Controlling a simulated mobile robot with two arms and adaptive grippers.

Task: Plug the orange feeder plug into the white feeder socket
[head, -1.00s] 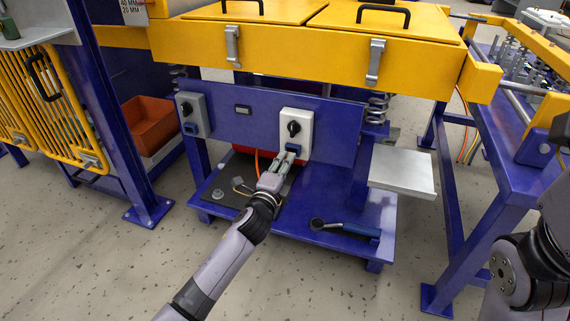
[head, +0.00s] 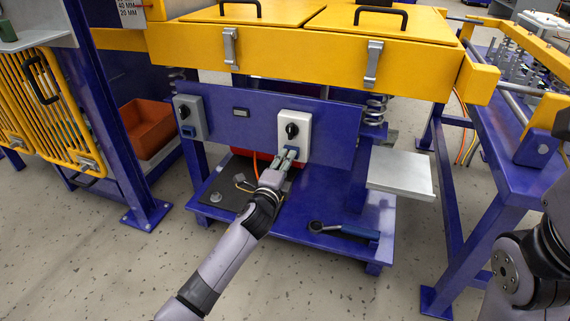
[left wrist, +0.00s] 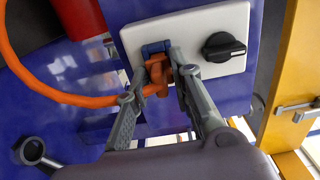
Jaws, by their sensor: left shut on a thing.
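The orange feeder plug (left wrist: 158,76) is between the fingers of my left gripper (left wrist: 160,82), which is shut on it. Its orange cable (left wrist: 55,95) loops away to the left in the left wrist view. The plug's front end is at the blue socket part (left wrist: 156,48) on the white feeder socket box (left wrist: 212,25); I cannot tell how deep it sits. In the head view, my left gripper (head: 287,158) is at the bottom of the white box (head: 294,125), its fingers hiding most of the plug. My right gripper does not show.
A black rotary knob (left wrist: 222,46) is on the white box beside the socket. A grey switch box (head: 190,118) is on the blue panel to the left. A ratchet wrench (head: 343,231) lies on the blue lower shelf. A grey ledge (head: 400,172) juts out at right.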

